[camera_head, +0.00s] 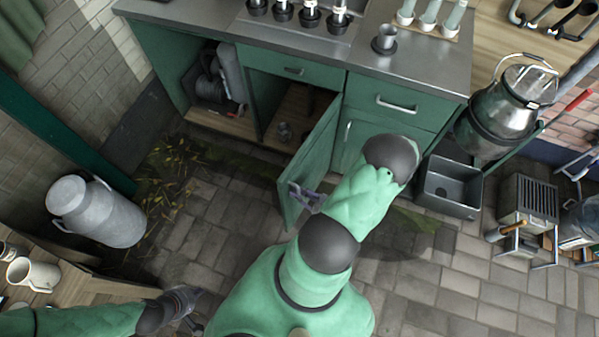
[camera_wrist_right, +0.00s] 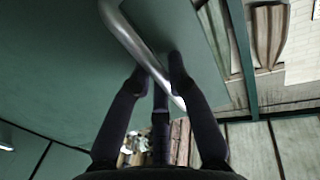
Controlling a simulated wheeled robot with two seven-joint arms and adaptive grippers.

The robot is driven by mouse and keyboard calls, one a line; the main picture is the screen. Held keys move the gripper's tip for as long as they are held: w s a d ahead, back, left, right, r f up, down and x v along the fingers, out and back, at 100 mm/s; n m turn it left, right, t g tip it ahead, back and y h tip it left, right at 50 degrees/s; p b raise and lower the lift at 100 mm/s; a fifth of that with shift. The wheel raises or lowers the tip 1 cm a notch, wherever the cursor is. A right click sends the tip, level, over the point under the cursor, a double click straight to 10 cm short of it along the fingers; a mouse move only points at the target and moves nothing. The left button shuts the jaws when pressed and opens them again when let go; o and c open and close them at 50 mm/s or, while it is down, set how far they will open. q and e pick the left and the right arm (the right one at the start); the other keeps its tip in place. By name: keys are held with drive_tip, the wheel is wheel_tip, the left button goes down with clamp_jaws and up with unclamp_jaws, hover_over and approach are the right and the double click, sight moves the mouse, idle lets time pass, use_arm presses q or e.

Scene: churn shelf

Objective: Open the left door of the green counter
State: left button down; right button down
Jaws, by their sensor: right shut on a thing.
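The green counter (camera_head: 407,101) stands at the top of the head view. Its left door (camera_head: 312,157) is swung wide open towards me, with the cupboard inside showing. In the right wrist view the door's green face (camera_wrist_right: 60,70) fills the left side, and its curved metal handle (camera_wrist_right: 124,33) runs between my fingers. My right gripper (camera_head: 307,199) is at the door's outer edge in the head view. In the wrist view its dark fingertips (camera_wrist_right: 160,78) are closed around the handle. My left gripper (camera_head: 194,305) is low at the left, with fingers apart, empty and away from the counter.
A milk churn (camera_head: 103,215) stands on the paved floor at the left. A grey bin (camera_head: 450,187) and a metal churn (camera_head: 505,105) are right of the counter. A wooden table (camera_head: 75,290) with mugs is at lower left.

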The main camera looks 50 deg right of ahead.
use_arm(q)
drive_tip(key=shift+s, duration=0.45)
use_arm(e)
drive_tip(key=shift+s+f, duration=0.1)
drive_tip(key=shift+s, duration=0.35)
drive_tip(key=c, duration=1.1)
unclamp_jaws()
drive_tip(key=shift+d, duration=0.1)
drive_tip(key=shift+c, duration=0.2)
drive_tip(key=s, duration=1.2)
drive_tip(key=shift+d, duration=0.2)
